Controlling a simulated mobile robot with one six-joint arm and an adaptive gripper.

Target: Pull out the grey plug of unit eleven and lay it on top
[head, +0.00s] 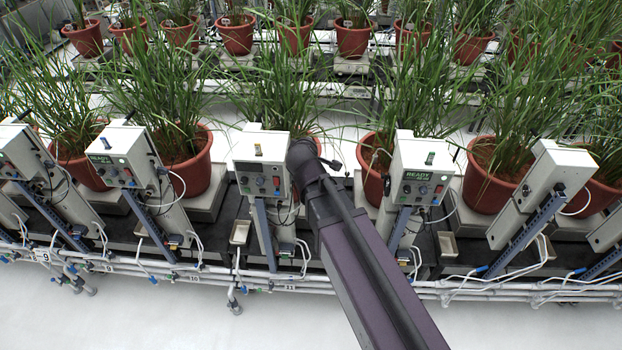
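The white control box of unit eleven (250,146) stands on a blue post above the label 11 (290,288). Its front carries a small display, a blue knob and a red knob. A small yellowish-grey piece (258,150) sits on its top face. I cannot tell whether it is the plug, and I cannot make out a grey plug on the box. My arm reaches up from the bottom right, and its dark end covers the box's right edge. My gripper (333,163) is mostly hidden behind this end; only a small dark part shows at its right. Its opening and any hold are unclear.
Similar boxes stand on both sides, including a left one (121,145) and a right one (422,150) with green displays. Potted grasses rise close behind. White pipes (400,289) and loose cables run along the front.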

